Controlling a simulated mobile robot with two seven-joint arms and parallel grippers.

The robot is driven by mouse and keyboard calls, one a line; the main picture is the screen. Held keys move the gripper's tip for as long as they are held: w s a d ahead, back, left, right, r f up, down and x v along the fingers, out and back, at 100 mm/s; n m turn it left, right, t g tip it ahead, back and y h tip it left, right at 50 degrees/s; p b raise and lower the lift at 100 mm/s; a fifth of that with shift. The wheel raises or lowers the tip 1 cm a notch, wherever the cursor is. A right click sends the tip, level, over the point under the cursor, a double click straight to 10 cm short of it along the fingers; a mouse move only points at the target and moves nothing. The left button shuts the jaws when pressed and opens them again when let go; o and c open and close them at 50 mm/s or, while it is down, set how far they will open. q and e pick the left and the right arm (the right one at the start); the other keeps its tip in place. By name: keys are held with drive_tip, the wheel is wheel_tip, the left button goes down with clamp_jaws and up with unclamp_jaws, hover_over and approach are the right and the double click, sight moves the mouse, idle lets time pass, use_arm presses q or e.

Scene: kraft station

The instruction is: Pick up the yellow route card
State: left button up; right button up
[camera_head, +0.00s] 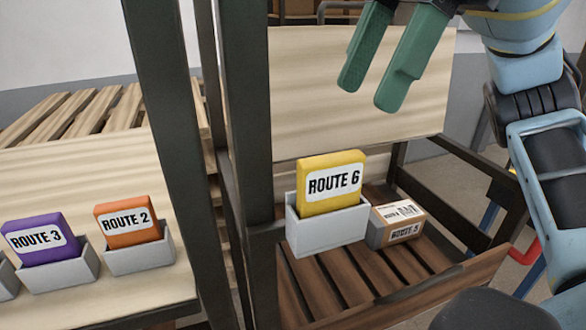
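The yellow route card (331,203), labelled "ROUTE 6", stands upright in a small grey holder (328,233) that hides its lower part. My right gripper (371,93) has two green fingers pointing down and to the left. They are apart with nothing between them. The gripper is above the yellow card and slightly to its right, clear of it. My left gripper is not in view.
A cardboard box (396,218) labelled "ROUTE 5" is close to the right of the yellow card's holder. Orange (128,222) and purple (42,240) cards stand in grey holders at left. Dark posts (249,110) rise between them and the yellow card.

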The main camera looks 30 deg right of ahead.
sight(338, 156)
drive_tip(key=shift+s+a+f, duration=0.2)
drive_tip(key=shift+f, duration=0.3)
drive_tip(key=shift+s+a+f, duration=0.2)
drive_tip(key=shift+f, duration=0.25)
drive_tip(key=shift+w+a+f, duration=0.1)
drive_tip(key=shift+f, duration=0.1)
drive_tip(key=shift+a+f, duration=0.1)
drive_tip(key=shift+f, duration=0.05)
drive_tip(key=x, duration=0.4)
drive_tip(key=shift+w+a+f+b, duration=0.2)
drive_tip(key=shift+a+f+b, duration=0.05)
drive_tip(key=shift+a+b, duration=0.1)
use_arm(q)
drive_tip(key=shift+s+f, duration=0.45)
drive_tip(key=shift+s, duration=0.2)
use_arm(e)
drive_tip(key=shift+c, duration=0.3)
